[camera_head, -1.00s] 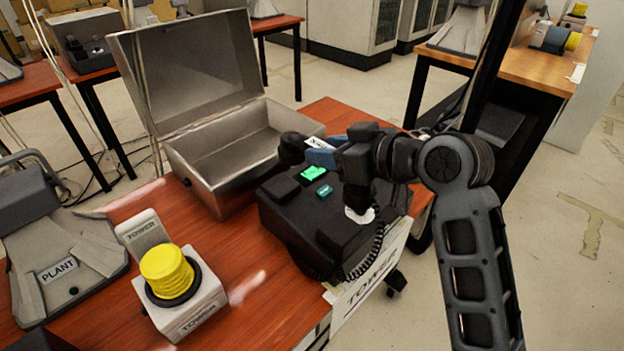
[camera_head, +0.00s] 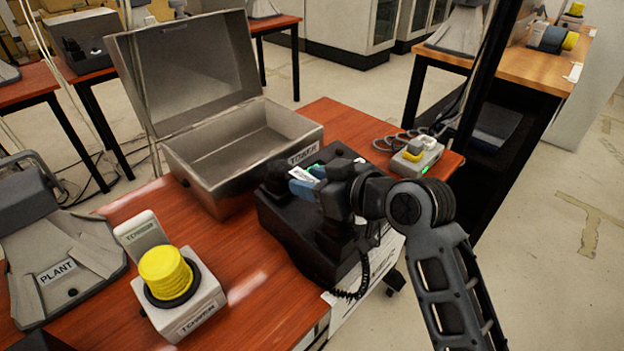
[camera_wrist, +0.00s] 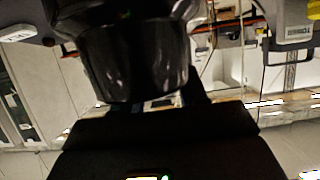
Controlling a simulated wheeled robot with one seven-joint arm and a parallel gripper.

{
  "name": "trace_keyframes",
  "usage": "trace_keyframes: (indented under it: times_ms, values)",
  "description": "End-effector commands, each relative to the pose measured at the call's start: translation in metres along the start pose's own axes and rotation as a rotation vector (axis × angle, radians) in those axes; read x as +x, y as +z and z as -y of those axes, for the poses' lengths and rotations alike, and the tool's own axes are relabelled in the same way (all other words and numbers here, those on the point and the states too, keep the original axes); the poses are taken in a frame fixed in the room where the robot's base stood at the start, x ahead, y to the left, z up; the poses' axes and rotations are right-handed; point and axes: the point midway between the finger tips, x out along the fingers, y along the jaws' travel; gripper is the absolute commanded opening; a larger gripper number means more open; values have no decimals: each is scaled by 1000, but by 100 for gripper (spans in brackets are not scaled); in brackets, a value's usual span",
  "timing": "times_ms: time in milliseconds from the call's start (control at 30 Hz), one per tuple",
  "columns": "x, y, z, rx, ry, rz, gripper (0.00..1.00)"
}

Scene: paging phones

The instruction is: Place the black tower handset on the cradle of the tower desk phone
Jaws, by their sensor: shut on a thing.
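The black tower desk phone (camera_head: 285,228) sits on the red-brown table, in front of the open metal box. My gripper (camera_head: 305,184) is shut on the black handset (camera_head: 274,174), just over the top of the phone. One rounded end of the handset sticks out to the left of the blue-grey fingers. The arm and gripper hide the cradle and most of the keys, so I cannot tell whether the handset touches the phone. In the wrist view a dark glossy rounded part, seemingly the handset (camera_wrist: 140,60), fills the upper middle. The coiled cord hangs at the phone's front right.
The open metal box (camera_head: 185,175) stands close behind the phone. A grey box with a yellow button (camera_head: 165,270) stands front left, beside the grey PLANT phone (camera_head: 60,245). A small grey device (camera_head: 417,158) with cables lies at the table's right end.

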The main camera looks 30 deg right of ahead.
Motion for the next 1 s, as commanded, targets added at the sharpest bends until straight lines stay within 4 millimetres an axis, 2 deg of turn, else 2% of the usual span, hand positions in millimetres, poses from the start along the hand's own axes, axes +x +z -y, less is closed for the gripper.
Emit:
trace_keyframes:
  times_ms: [33,300,633,767,1000]
  values:
    - [1,2,0,0,0,1,43]
    - [0,1,0,0,0,1,68]
    - [-4,-2,0,1,1,0,68]
    - [-21,-1,-1,0,2,0,68]
    - [-72,-1,0,0,2,-1,68]
